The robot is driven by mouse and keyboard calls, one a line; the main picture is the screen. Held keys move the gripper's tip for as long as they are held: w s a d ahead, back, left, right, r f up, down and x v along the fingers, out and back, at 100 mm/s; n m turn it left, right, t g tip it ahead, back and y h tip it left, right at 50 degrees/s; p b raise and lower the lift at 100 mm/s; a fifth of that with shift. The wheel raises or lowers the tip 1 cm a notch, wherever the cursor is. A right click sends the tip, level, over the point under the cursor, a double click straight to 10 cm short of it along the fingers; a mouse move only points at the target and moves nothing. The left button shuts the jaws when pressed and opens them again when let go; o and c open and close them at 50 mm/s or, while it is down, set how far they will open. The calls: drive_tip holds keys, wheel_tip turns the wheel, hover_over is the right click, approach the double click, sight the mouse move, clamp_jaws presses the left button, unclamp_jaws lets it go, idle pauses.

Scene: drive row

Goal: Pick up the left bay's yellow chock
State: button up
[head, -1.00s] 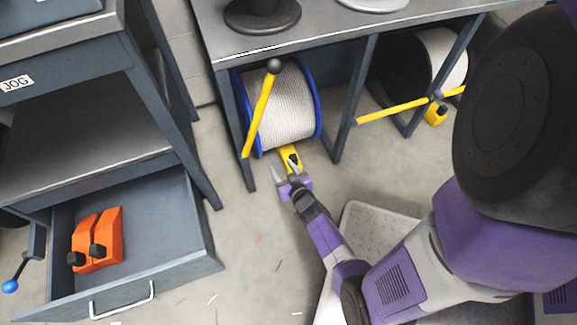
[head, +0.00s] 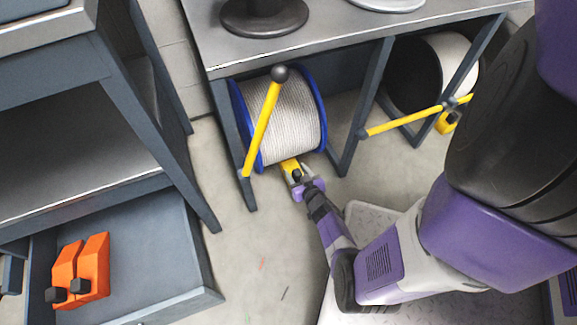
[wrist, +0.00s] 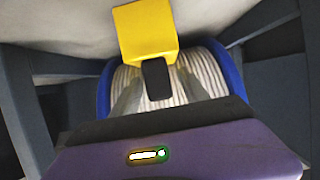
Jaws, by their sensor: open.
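The left bay's yellow chock (head: 289,166) lies on the floor at the front of the spool with blue flanges and pale rope (head: 290,118). In the wrist view the yellow chock (wrist: 143,30) shows its black knob (wrist: 156,78) toward me. My gripper (head: 297,181) is open at the chock, and in the wrist view its two fingers (wrist: 156,90) stand on either side of the black knob, with gaps visible. I cannot tell whether either finger touches it.
A yellow bar with a dark ball end (head: 263,120) slants up across the left bay. Another yellow bar (head: 405,122) crosses the right bay, near a second yellow chock (head: 447,123). Two orange chocks (head: 80,268) lie in the open drawer (head: 165,240) at left.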

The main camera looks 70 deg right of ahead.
drive_tip(key=shift+w+d+f, duration=0.15)
drive_tip(key=shift+w+d, duration=0.1)
clamp_jaws()
idle(1.4)
